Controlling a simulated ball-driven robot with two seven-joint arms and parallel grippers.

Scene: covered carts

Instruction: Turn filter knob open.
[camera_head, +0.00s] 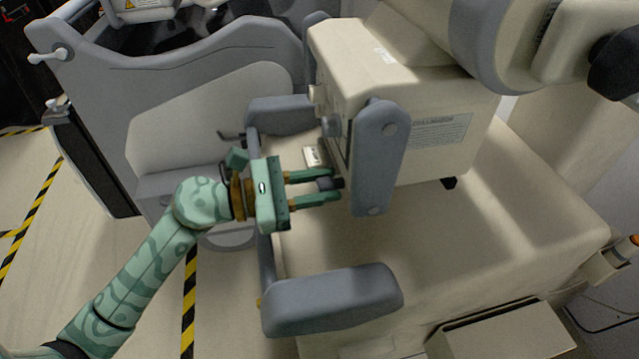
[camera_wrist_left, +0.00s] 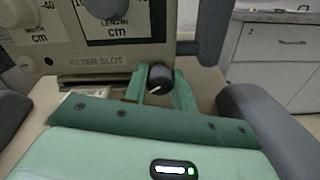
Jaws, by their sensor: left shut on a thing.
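The filter knob (camera_wrist_left: 160,77) is a small dark round knob with a white pointer line, seen in the left wrist view on the front of the beige unit beside the "FILTER SLOT" label. In the head view the knob (camera_head: 326,184) shows as a dark piece between the fingers. My left gripper (camera_head: 335,186) reaches in from the left, with one finger on each side of the knob, shut on it. In the left wrist view the gripper (camera_wrist_left: 160,90) has its green fingers flanking the knob. The right gripper is not in view.
The beige unit (camera_head: 445,140) stands on a broad beige base (camera_head: 470,230). A grey upright pad (camera_head: 378,150) is close to the fingertips, and a grey padded arm (camera_head: 335,300) lies below. Larger dials (camera_wrist_left: 105,8) sit above the slot label.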

